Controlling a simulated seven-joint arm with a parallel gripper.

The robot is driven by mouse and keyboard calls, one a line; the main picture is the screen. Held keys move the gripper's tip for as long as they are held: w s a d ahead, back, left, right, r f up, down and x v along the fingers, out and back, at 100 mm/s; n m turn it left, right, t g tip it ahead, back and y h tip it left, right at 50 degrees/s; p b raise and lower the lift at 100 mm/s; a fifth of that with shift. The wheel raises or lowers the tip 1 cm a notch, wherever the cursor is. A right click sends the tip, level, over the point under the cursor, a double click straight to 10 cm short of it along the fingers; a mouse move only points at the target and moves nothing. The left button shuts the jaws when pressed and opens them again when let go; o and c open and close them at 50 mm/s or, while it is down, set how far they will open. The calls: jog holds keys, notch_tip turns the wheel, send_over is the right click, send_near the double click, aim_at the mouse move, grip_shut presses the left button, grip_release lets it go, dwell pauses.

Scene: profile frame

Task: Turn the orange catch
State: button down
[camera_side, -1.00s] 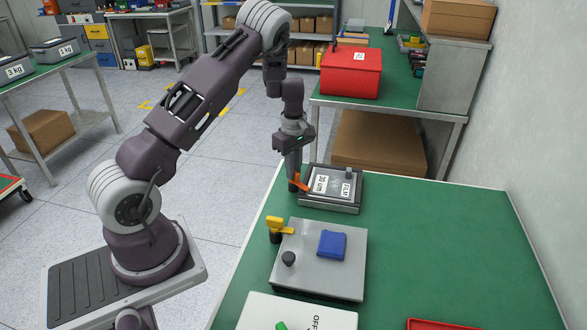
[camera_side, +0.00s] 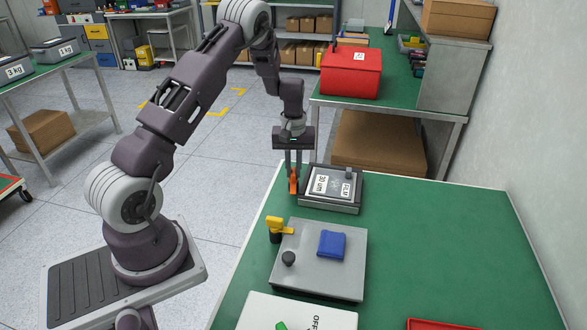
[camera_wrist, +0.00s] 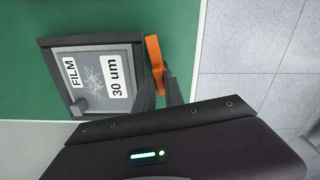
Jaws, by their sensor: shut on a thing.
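The orange catch (camera_side: 294,181) is at the left edge of a dark profile frame (camera_side: 329,208), whose plate carries labels reading "FILM" and "30 um". My gripper (camera_side: 294,180) points down over the catch with its fingers closed on it. In the wrist view, the catch (camera_wrist: 154,58) shows beside the frame (camera_wrist: 83,118), with my gripper's fingers (camera_wrist: 159,84) at its near end. The catch lies roughly along the frame's side there. The fingers hide part of the catch.
A white panel (camera_side: 255,311) with a green part is at the front. The table's right side is mostly clear.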

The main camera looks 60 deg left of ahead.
aim_at(294, 171)
jog(key=shift+m, duration=0.3)
dwell(0.4)
jog(key=c, duration=1.4)
grip_release()
jog(key=shift+c, duration=0.2)
notch_tip(294, 171, up, 7)
jog(key=shift+r, duration=0.1)
